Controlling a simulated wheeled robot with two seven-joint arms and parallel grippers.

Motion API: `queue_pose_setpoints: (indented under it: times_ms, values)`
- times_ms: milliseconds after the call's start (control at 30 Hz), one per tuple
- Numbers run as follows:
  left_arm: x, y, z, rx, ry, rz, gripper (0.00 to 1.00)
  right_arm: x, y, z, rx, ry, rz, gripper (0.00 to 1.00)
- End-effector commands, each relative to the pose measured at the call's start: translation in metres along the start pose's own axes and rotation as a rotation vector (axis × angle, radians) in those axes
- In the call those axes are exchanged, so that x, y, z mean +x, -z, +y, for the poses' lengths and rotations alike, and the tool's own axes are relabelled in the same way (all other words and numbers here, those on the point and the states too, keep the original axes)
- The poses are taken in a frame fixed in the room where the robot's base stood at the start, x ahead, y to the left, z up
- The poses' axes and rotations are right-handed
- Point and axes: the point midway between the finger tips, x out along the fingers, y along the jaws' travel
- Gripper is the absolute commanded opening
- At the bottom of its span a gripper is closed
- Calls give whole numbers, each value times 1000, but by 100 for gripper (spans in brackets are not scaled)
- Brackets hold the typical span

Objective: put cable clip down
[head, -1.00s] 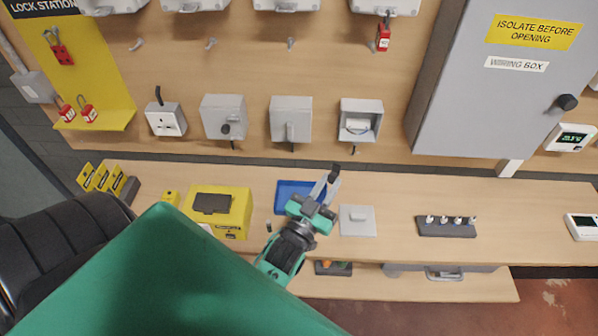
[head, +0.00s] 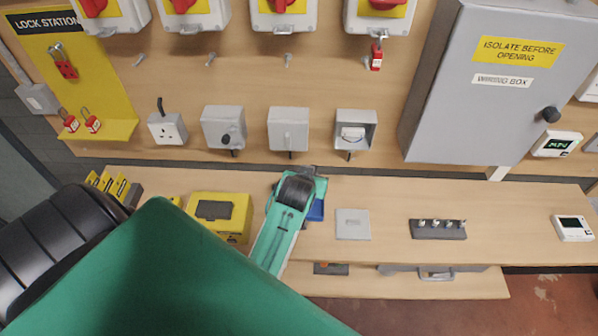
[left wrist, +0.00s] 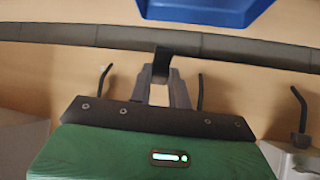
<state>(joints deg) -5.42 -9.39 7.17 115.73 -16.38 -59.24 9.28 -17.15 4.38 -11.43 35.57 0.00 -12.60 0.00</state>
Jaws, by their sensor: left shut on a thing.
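The cable clip is a small black piece (left wrist: 161,64) between the fingertips of my left gripper (left wrist: 163,78) in the left wrist view. The gripper is shut on it. In the head view my left gripper (head: 310,173) is at the back of the bench, near the wall, with its fingers and the clip hidden behind the wrist. A blue tray (head: 316,211) is partly covered by my left arm; its edge also shows at the top of the left wrist view (left wrist: 205,12), apart from the clip. My right gripper is not in view.
A yellow box (head: 222,215) stands left of the arm. A flat grey plate (head: 352,224) and a dark rack (head: 438,229) lie to its right, with bare bench between them. Grey wall boxes (head: 288,128) hang just above. A dark strip (left wrist: 90,36) runs along the bench's back.

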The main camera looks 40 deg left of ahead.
Motion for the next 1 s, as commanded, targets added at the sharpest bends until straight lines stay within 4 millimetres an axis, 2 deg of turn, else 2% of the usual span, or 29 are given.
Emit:
queue_pose_setpoints:
  times_ms: [33,300,567,667,900,1000]
  values:
    - [-2,5,-2,-15,14,-51,0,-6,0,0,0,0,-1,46]
    - [-16,-1,-18,-107,90,-332,0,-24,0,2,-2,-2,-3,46]
    - [-32,-7,-23,-168,126,-462,0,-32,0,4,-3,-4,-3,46]
    - [-28,-16,-24,-172,131,-478,0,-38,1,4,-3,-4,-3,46]
    - [-2,-48,-24,-174,130,-478,0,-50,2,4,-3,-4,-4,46]
    - [3,-54,-24,-174,130,-476,0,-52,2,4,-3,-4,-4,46]
